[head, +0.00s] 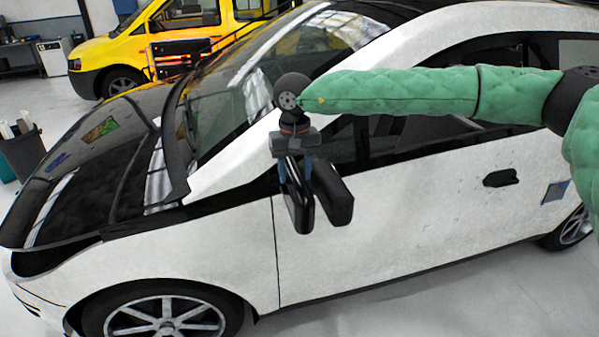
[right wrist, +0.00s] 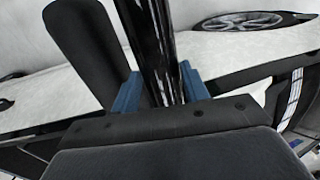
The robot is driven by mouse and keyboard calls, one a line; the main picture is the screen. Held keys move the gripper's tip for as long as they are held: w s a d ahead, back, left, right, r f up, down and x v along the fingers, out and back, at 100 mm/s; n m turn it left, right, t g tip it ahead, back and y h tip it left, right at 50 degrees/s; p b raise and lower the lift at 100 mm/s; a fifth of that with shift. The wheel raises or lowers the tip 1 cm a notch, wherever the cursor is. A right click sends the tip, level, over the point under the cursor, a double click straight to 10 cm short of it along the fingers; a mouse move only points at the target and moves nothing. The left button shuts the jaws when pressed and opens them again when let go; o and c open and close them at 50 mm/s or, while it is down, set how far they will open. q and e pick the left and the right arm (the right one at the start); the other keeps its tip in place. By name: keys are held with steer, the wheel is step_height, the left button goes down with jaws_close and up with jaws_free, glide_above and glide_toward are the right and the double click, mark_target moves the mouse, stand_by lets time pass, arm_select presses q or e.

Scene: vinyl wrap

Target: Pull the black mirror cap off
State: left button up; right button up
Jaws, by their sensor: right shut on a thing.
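The black mirror cap (head: 298,205) is a narrow, glossy black piece by the front of the white car's door window. My right gripper (head: 295,170) points down at it from above, its blue fingers shut on the cap. In the right wrist view my gripper (right wrist: 158,92) has its two blue fingers on either side of the glossy cap (right wrist: 150,40). A matte black block, apparently the mirror housing (head: 334,192), stands just right of the cap. In the wrist view this housing (right wrist: 85,45) is beside the cap, with a gap between them. My left gripper is out of view.
The white car (head: 400,220) fills most of the head view, with a door handle (head: 500,178) to the right. A yellow van (head: 100,55) stands behind it. A dark bin (head: 22,150) is at the far left. The floor in front is clear.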

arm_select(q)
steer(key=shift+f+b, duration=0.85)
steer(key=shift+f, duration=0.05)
arm_select(e)
steer(key=shift+s+a, duration=0.2)
steer(key=shift+a, duration=0.5)
steer(key=shift+s+a, duration=0.25)
steer(key=shift+a, duration=0.4)
steer(key=shift+s+a, duration=0.2)
steer(key=shift+a, duration=0.5)
